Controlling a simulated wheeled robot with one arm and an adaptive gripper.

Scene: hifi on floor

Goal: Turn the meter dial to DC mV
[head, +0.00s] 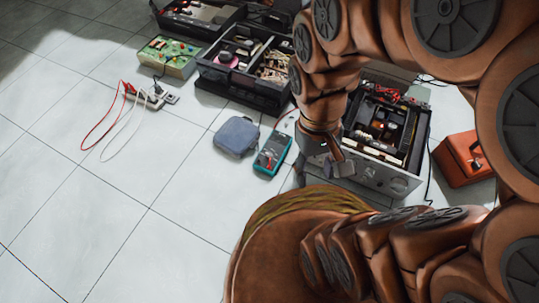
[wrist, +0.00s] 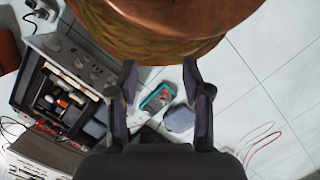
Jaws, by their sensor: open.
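The meter (head: 272,153) is a teal and dark handheld unit lying on the tiled floor, near the middle of the head view. It also shows in the wrist view (wrist: 158,98), seen between my fingers and some way off. Its dial is too small for me to read the setting. My gripper (head: 337,162) is to the right of the meter in the head view, in front of the opened equipment box. In the wrist view my gripper's two fingers (wrist: 160,72) are spread apart with nothing between them, and they do not touch the meter.
A blue-grey pouch (head: 236,136) lies just left of the meter. The opened equipment box (head: 378,178) is at right, with an orange-red case (head: 462,158) beyond. A black parts box (head: 238,88), green circuit board (head: 168,56) and red and white leads (head: 112,122) lie behind. Floor at front left is clear.

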